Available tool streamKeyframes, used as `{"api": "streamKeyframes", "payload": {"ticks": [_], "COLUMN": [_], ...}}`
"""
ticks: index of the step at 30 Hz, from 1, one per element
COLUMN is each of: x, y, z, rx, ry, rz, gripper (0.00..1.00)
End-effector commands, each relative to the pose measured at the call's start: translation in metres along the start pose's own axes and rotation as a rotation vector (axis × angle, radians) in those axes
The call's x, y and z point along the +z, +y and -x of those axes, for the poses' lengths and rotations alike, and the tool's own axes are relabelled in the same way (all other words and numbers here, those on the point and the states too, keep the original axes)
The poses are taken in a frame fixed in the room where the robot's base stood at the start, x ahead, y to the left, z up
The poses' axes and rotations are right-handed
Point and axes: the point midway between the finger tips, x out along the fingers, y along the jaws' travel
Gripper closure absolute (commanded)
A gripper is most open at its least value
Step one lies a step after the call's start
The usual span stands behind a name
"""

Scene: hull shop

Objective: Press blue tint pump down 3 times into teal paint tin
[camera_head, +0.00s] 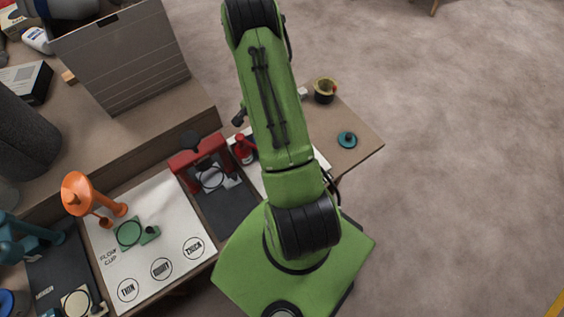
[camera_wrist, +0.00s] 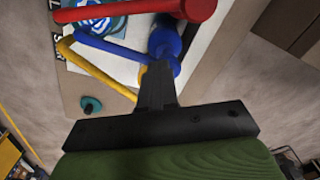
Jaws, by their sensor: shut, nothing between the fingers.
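The blue tint pump (camera_wrist: 165,42) stands in the upper middle of the wrist view, its blue spout (camera_wrist: 112,47) reaching left toward an open tin of teal paint (camera_wrist: 98,22). My gripper (camera_wrist: 158,68) is shut and empty. Its fingertips overlap the near end of the blue pump head in this view; I cannot tell whether they touch it. The red pump (camera_wrist: 198,9) and the yellow pump (camera_wrist: 122,87) flank the blue one, with spouts also pointing left. In the head view my arm hides the gripper, the blue pump and the teal tin.
A teal lid (camera_head: 347,139) lies on the bench's right end, with a dark cup (camera_head: 325,90) behind it. Open floor lies right.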

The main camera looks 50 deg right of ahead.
Motion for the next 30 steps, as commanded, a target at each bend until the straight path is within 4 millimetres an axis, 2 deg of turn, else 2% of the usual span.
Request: {"api": "streamKeyframes", "payload": {"ticks": [1, 9, 16, 30], "x": [0.001, 0.002, 0.002, 0.001], "y": [0.002, 0.003, 0.004, 0.003], "z": [-0.009, -0.021, -0.021, 0.013], "rx": [0.005, 0.007, 0.012, 0.008], "ry": [-0.004, -0.006, -0.008, -0.005], "rz": [-0.001, -0.001, -0.003, -0.002], "gripper": [1.00, 1.00, 1.00, 1.00]}}
